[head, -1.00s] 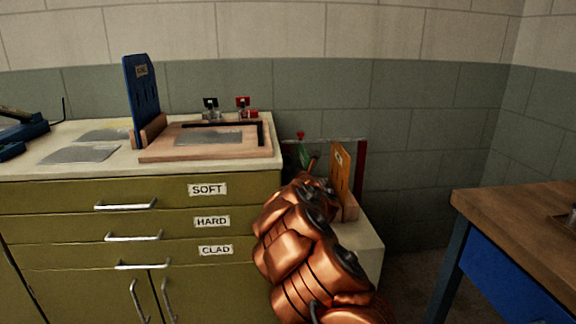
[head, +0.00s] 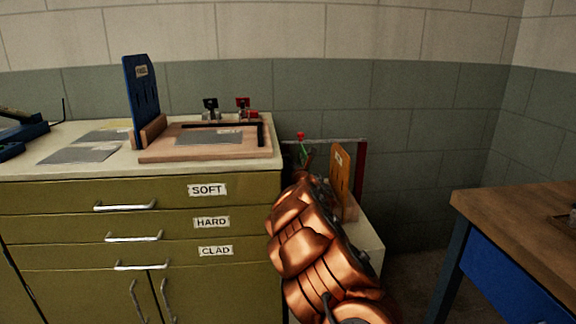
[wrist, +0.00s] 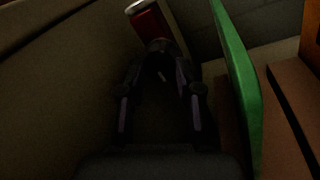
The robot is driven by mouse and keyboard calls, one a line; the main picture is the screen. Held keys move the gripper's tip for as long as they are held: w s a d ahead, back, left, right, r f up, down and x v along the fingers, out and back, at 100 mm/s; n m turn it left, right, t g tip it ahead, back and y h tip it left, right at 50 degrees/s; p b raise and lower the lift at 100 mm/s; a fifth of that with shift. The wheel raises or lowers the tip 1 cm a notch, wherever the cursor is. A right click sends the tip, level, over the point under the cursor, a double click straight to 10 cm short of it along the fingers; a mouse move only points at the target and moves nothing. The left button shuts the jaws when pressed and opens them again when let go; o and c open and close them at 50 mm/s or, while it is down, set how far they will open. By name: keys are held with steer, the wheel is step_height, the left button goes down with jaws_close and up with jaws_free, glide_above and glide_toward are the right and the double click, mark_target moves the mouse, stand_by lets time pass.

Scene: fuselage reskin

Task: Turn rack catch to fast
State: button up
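My gripper (wrist: 160,52) is dark in the wrist view. Its two fingers lean in and appear to meet at the tips, with nothing clearly held. A red part with a pale rim (wrist: 148,20) lies just beyond the fingertips, apart from them as far as I can tell. A green panel (wrist: 238,85) stands close to the right of the fingers. In the head view the rack (head: 362,168) has a red post and grey top bar behind my copper arm. My arm hides the gripper there. I cannot clearly identify the catch or its setting.
An orange panel (head: 341,168) stands in a wooden block on a low pale stand (head: 370,238). The olive drawer cabinet (head: 60,225) is close to my arm's left. A workbench (head: 525,210) stands at right. Floor shows between stand and workbench.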

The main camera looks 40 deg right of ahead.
jaws_close()
steer(key=shift+f+m+b, duration=0.1)
steer(key=shift+m+b, duration=0.3)
steer(key=shift+w+a+m+t+h+b, duration=0.1)
steer(key=shift+m+t+h+b, duration=0.15)
steer(key=shift+m+b, duration=0.85)
steer(key=shift+m+t+h+b, duration=0.25)
steer(key=shift+m+b, duration=0.3)
steer(key=shift+m, duration=1.05)
steer(key=shift+o, duration=1.8)
jaws_free()
